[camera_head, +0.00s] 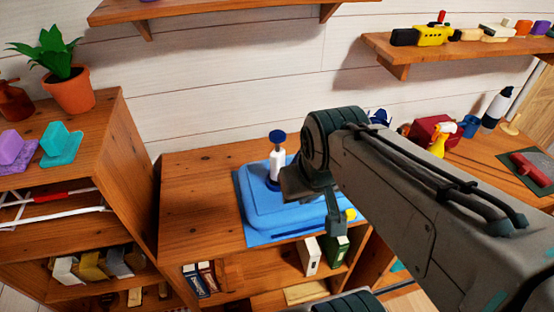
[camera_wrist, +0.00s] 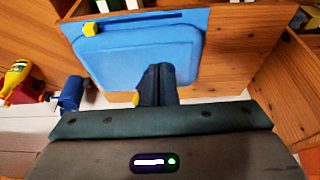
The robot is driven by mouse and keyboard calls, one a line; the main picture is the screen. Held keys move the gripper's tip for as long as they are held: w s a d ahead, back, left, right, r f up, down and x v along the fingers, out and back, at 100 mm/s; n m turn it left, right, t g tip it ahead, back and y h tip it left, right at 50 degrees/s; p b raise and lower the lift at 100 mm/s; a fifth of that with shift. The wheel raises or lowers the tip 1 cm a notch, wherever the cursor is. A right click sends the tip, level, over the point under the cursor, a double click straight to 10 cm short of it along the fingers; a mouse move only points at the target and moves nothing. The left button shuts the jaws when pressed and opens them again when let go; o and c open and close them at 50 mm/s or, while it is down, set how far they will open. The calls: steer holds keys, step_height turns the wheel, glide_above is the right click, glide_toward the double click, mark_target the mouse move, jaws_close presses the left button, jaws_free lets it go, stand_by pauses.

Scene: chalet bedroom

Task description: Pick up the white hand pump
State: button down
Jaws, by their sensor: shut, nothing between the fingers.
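The white hand pump (camera_head: 277,162), a white cylinder with a dark blue top and base, stands upright at the back of a blue case (camera_head: 270,215). My gripper (camera_head: 335,225) is to the right of the pump and apart from it in the head view, with its fingers pointing down over the case's right side. In the wrist view my gripper (camera_wrist: 158,68) is shut and empty above the blue case (camera_wrist: 135,50). The pump cannot be made out in the wrist view.
The case lies on a blue mat on a wooden cabinet (camera_head: 195,190), whose left top is bare. A taller shelf unit (camera_head: 130,150) stands left. A wall shelf (camera_head: 450,52) hangs at upper right. A yellow spray bottle (camera_head: 438,142) and red box stand right, behind my arm.

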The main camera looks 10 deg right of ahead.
mark_target(278, 134)
steer(key=c, duration=1.9)
jaws_free()
steer(key=o, duration=0.6)
steer(key=shift+w+r, duration=0.2)
steer(key=shift+w, duration=0.15)
steer(key=shift+c, duration=0.2)
steer(key=o, duration=0.5)
steer(key=shift+w+r+b, duration=0.35)
steer(key=shift+w+b, duration=0.15)
steer(key=shift+w, duration=0.15)
steer(key=shift+o, duration=0.2)
steer(key=w+r+b, duration=0.2)
steer(key=w+r, duration=0.1)
steer(key=w, duration=0.4)
steer(key=w+r+b, duration=0.2)
steer(key=w+r, duration=0.1)
steer(key=w, duration=0.4)
steer(key=shift+w+d+r+t, duration=0.15)
steer(key=shift+d+r+t, duration=0.1)
steer(key=shift+t, duration=0.05)
steer(key=x, duration=0.8)
steer(key=shift+w+p, duration=0.15)
steer(key=shift+p, duration=0.2)
steer(key=shift+w+a+p+x, duration=0.15)
steer(key=shift+p+x, duration=0.2)
steer(key=shift+x, duration=0.95)
steer(key=shift+w+a+p+x, duration=0.1)
steer(key=shift+p+x, duration=0.2)
steer(key=shift+x, duration=1.05)
